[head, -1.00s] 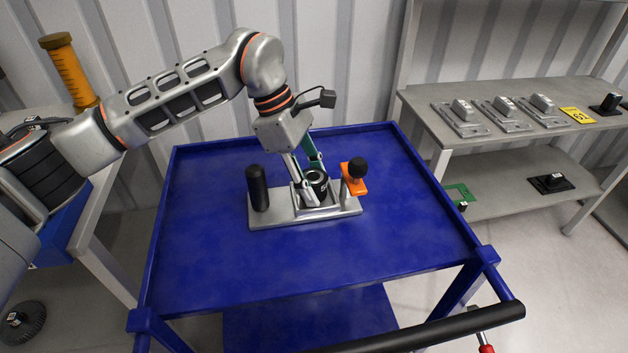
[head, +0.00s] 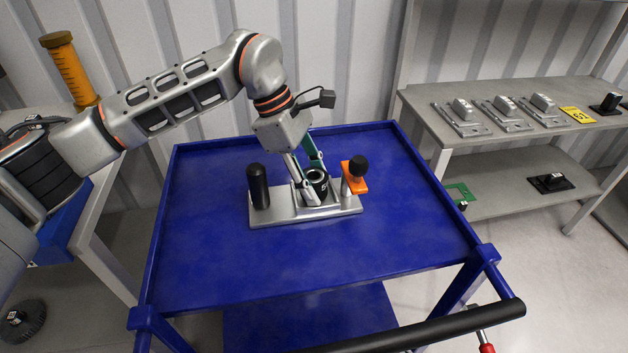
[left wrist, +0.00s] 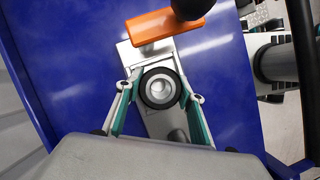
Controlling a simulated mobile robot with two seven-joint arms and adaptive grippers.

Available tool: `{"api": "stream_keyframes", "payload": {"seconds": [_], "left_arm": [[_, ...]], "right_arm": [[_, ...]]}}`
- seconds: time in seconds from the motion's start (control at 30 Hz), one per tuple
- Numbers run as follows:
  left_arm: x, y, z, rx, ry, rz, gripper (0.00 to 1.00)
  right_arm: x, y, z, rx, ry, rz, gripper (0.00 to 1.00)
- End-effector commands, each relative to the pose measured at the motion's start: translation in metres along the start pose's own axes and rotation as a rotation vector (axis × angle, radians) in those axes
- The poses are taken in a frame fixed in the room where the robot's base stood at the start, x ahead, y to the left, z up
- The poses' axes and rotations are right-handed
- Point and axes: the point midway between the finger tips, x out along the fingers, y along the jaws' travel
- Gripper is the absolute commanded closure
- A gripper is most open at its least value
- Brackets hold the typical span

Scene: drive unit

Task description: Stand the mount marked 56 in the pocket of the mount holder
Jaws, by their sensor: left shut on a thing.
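The mount (head: 318,184) is a short black cylinder with a pale metal ring and a hole in its top. Its marking cannot be read. It stands upright at the middle of the mount holder (head: 287,217), a silver plate on the blue cart. My left gripper (head: 313,182) is shut on the mount, with one finger on each side, as the left wrist view shows (left wrist: 158,92). The fingers hide part of the pocket, so I cannot tell whether the mount is fully seated. My right gripper is not in view.
The holder carries a black post (head: 258,187) at its left and an orange clamp (head: 354,183) with a black knob at its right. The blue cart top (head: 220,255) is otherwise clear. A grey shelf (head: 500,148) with several metal parts stands at right.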

Motion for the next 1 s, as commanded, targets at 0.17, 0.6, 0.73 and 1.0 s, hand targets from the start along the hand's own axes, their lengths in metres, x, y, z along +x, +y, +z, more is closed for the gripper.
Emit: {"api": "stream_keyframes", "payload": {"seconds": [0.17, 0.6, 0.73, 1.0], "left_arm": [[0.0212, -0.0053, -0.0088, -0.006, 0.01, -0.026, 0.98], [0.0202, -0.0045, -0.0112, -0.012, 0.013, -0.024, 0.43], [0.019, -0.0044, -0.0112, -0.012, 0.013, -0.023, 0.43], [0.0151, -0.0042, -0.012, -0.014, 0.015, -0.022, 0.43]], "right_arm": [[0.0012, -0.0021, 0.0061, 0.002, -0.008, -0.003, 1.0], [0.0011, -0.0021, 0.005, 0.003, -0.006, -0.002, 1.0], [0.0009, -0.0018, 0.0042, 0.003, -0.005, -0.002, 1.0], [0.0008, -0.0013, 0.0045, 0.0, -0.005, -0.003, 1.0]]}}
